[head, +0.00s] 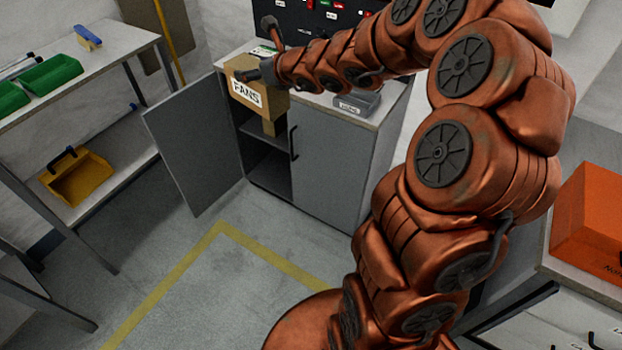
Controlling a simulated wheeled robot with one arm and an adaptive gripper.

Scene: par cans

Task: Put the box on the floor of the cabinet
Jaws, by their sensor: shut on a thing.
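A cardboard box labelled "FANS" (248,93) is at the end of my arm, in front of the cabinet's top left part. My gripper (262,72) is shut on it at its upper side; the fingertips are small and partly hidden. The grey cabinet (335,160) has its left door (195,145) swung wide open and its right door shut. Inside the opening a shelf (268,157) shows, with dark space below it. The cabinet's floor lies low in the opening, mostly in shadow. A small brown piece (272,127) shows just below the box; I cannot tell what it belongs to.
A grey labelled bin (357,103) stands on the cabinet top. At left, a workbench (110,45) holds green trays (50,75); a yellow bin (76,177) sits on its lower shelf. An orange box (590,220) is on drawers at right. The floor before the cabinet is clear.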

